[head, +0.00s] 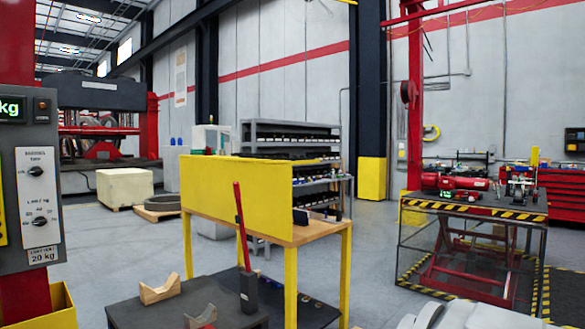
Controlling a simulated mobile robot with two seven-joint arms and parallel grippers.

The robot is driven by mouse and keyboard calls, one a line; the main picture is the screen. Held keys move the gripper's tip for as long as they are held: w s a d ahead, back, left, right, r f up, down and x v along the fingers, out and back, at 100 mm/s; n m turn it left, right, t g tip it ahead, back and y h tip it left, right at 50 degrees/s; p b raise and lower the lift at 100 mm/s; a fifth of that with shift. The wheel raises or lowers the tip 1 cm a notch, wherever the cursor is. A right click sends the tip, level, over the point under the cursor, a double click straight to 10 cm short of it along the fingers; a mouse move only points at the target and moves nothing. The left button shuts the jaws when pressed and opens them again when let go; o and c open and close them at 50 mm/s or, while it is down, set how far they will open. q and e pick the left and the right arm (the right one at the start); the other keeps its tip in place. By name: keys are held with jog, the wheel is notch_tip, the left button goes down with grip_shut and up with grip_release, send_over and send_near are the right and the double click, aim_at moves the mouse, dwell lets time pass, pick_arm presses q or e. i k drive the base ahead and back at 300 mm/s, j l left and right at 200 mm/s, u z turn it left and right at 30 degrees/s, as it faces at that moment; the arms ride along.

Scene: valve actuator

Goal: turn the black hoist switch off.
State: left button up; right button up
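A grey control panel (28,261) on a red post fills the left edge of the head view. Its white plate (39,187) carries two black rotary knobs, an upper one (36,171) and a lower one (39,221). The small labels are too blurred to tell which knob is the hoist switch or exactly where each points. A "20 kg" label (42,255) is below them, and a display (10,109) ending in "kg" is above. Neither gripper is in view.
A wooden table (315,234) with a yellow panel (235,198) stands in the middle. Before it, a dark surface (135,314) holds wooden cradles (160,289) and a red lever (241,225). A lift table (475,207) stands right. Open floor lies between.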

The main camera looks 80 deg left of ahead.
aim_at(35, 171)
jog(key=u, duration=3.95)
jog(key=i+z, duration=0.2)
jog(key=z, duration=0.2)
jog(key=i+j+z, duration=0.2)
jog(key=z, duration=0.25)
jog(key=i+j+z, duration=0.35)
jog(key=j, duration=0.3)
jog(key=i+j, duration=0.25)
jog(key=i+j+z, duration=0.1)
jog(key=j, duration=0.35)
jog(key=i+j, duration=0.55)
jog(key=j, duration=0.2)
jog(key=i+z, duration=0.05)
